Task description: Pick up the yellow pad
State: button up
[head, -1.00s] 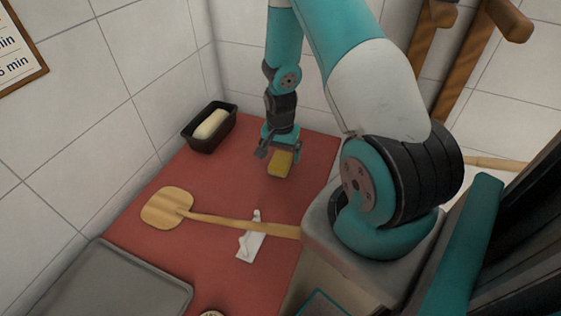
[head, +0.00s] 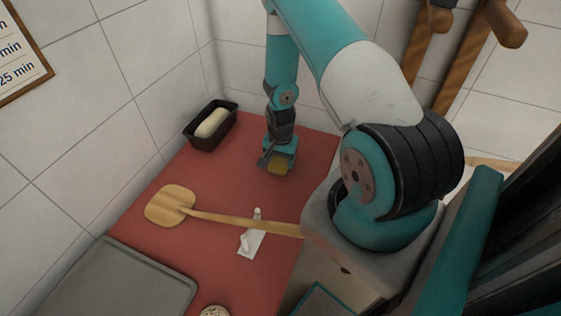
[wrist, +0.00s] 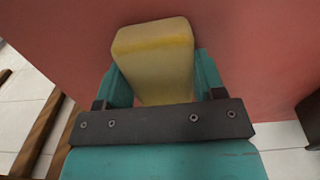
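The yellow pad (head: 277,168) is a small block at the far part of the red mat, below my gripper (head: 278,163). In the wrist view the pad (wrist: 153,60) stands between the two teal fingers of my gripper (wrist: 163,80). The fingers are apart, one on each side of it. The right finger is very close to the pad and a narrow gap seems to show at the left; firm contact cannot be made out. The pad's underside is hidden.
A black loaf tin (head: 190,139) with pale dough stands left of my gripper by the wall. A grey tray (head: 120,280) is at front left.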

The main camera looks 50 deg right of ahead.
jog(key=shift+r, duration=0.1)
notch_tip(320, 180, up, 20)
jog(key=b, duration=0.4)
dwell(0.4)
